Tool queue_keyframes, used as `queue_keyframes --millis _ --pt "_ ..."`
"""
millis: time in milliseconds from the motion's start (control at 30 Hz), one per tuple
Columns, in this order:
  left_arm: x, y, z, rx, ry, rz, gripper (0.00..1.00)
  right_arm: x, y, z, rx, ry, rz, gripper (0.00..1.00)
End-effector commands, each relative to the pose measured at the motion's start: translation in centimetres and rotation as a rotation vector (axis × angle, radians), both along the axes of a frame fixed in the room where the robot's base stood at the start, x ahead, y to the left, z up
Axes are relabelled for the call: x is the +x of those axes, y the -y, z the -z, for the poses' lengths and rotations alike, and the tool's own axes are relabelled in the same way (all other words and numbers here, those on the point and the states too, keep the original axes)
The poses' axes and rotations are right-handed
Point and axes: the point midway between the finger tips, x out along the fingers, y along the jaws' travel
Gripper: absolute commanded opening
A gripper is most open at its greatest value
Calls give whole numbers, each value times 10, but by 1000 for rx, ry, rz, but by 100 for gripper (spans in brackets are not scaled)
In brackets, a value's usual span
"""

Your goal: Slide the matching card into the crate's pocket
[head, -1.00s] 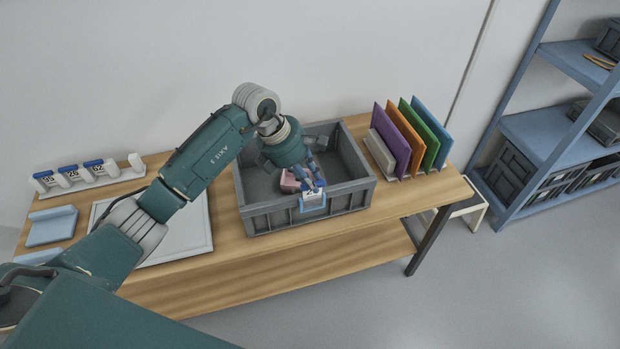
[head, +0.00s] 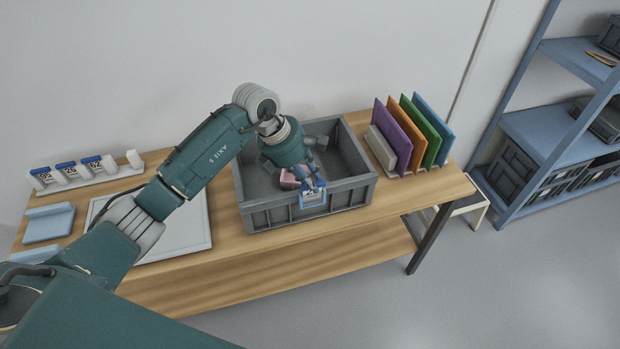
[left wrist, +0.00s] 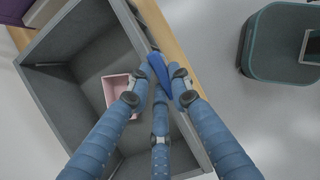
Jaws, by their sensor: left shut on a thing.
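The grey crate (head: 345,196) stands on the wooden table, with a blue-framed pocket (head: 314,206) on its front wall. My left gripper (head: 317,185) is over that wall, pointing down and shut on the blue-topped card (left wrist: 159,70). In the head view the card's white face with dark print shows within the pocket's frame; its top is partly hidden by the fingers. How deep it sits I cannot tell. Several other blue-topped cards (head: 66,171) stand in a white rack (head: 105,178) at the left. My right gripper is not in view.
A pink box (left wrist: 117,90) lies inside the crate, close to the fingers. Purple, orange, green and blue panels (head: 391,135) stand in a holder right of the crate. A white tray (head: 185,238) and light blue blocks (head: 48,224) lie to the left.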

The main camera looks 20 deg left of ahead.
Motion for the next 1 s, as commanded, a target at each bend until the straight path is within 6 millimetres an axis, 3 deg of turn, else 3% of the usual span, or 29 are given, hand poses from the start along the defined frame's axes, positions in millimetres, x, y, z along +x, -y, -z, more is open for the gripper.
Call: queue_keyframes --millis 733,767,833,1000 --pt "0 0 22 -1 1 0 2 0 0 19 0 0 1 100" --pt "0 0 19 -1 1 0 25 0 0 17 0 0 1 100" --pt "0 0 19 0 0 0 39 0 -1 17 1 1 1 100" --pt "0 0 20 1 -1 0 41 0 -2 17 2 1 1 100"
